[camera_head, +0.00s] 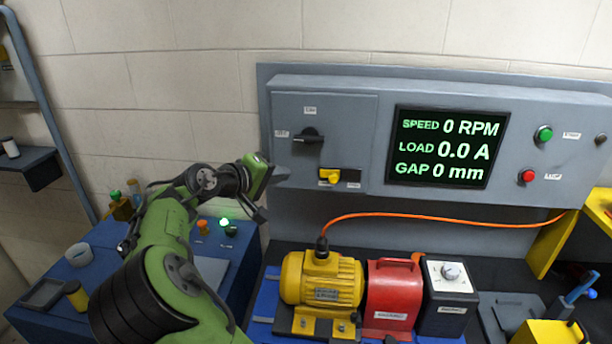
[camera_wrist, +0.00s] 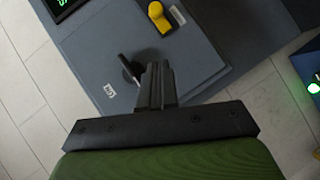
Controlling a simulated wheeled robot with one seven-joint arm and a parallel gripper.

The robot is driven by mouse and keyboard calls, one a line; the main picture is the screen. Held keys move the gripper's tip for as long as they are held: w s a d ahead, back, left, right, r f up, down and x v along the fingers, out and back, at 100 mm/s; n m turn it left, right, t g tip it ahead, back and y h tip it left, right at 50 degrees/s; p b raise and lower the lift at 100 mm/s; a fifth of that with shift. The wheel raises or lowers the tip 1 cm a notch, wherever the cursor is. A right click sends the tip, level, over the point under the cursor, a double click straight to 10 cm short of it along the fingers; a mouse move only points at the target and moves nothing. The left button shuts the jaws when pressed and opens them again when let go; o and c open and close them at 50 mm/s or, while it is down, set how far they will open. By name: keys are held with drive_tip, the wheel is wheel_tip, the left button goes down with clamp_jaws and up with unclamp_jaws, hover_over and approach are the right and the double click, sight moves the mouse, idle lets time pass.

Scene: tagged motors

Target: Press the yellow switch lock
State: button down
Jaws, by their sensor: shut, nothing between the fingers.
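The yellow switch lock (camera_head: 332,176) sits on the grey control panel's front, at lower left below the black rotary handle (camera_head: 309,136). In the wrist view the yellow lock (camera_wrist: 159,17) shows at the top, on a small black plate beside a white label. My gripper (camera_head: 282,176) is left of the lock in the head view, in front of the panel's left end. In the wrist view my gripper (camera_wrist: 156,72) has its fingers together and empty, close to the black handle (camera_wrist: 130,70) in the picture and apart from the lock. I cannot tell its exact distance from the panel.
The panel (camera_head: 300,200) also carries a screen (camera_head: 447,147) reading zero, a green button (camera_head: 543,134) and a red button (camera_head: 527,176). Below are a yellow motor (camera_head: 320,280), a red box (camera_head: 391,300) and an orange cable (camera_head: 440,217). A blue bench (camera_head: 95,245) stands left.

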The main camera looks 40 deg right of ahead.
approach(331, 175)
drive_tip(key=w+d, duration=0.3)
drive_tip(key=w, duration=0.1)
drive_tip(key=s+d+f, duration=0.2)
drive_tip(key=shift+s+d, duration=0.3)
drive_tip(key=s+d, duration=0.1)
drive_tip(key=s, duration=0.1)
drive_tip(key=s+d+b, duration=0.1)
drive_tip(key=s+d, duration=0.1)
drive_tip(key=shift+s+d, duration=0.35)
drive_tip(key=shift+s, duration=0.05)
